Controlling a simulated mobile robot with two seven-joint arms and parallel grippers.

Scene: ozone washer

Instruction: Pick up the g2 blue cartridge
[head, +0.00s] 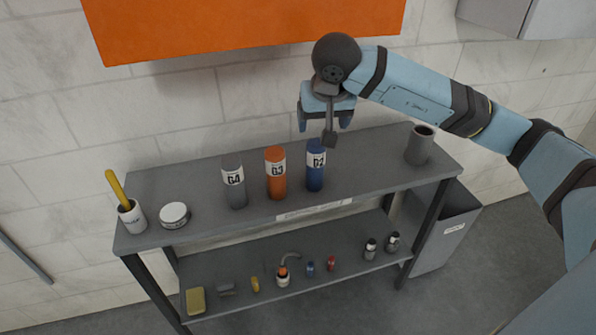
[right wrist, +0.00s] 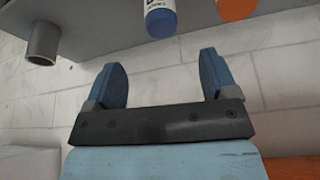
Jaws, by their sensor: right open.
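The blue cartridge (head: 315,172) marked G2 stands upright on the grey upper shelf (head: 380,172), right of the orange G3 cartridge (head: 275,175) and the grey G4 cartridge (head: 235,183). My right gripper (head: 325,125) is above and close to the blue cartridge in the head view, open and empty. In the right wrist view, the blue cartridge's blue end (right wrist: 161,22) lies beyond the open fingers (right wrist: 163,80), between their lines and apart from them. The orange cartridge (right wrist: 236,9) is at the top right there. My left gripper is not in view.
A grey cup (head: 419,147) stands at the shelf's right end. A white cup with a yellow handle (head: 132,214) and a round white tin (head: 174,215) are at the left. The lower shelf (head: 345,272) holds several small items. An orange panel (head: 240,25) hangs on the wall behind.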

